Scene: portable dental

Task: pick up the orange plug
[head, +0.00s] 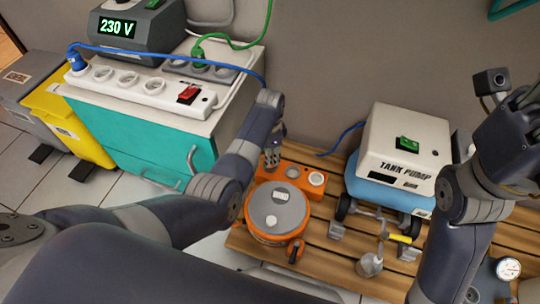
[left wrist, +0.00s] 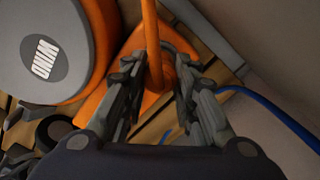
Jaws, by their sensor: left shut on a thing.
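My left gripper (head: 272,155) points down at the back edge of the orange unit, behind its grey-topped drum. In the left wrist view, the left gripper's fingers (left wrist: 157,85) are shut on the orange plug (left wrist: 157,70), a slim upright orange piece with an orange cord rising from it. The plug stands over the orange base; whether it is seated there or free I cannot tell. In the head view the fingers and wrist hide the plug. My right gripper (head: 518,125) is at the right edge, partly cut off, its jaw state unclear.
The orange drum unit (head: 275,213) stands on a slatted wooden platform (head: 325,245). A tank pump (head: 404,150) is to its right. A white power strip (head: 140,85) with a blue plug (head: 77,62) and red switch lies on the teal cabinet (head: 150,135) at left.

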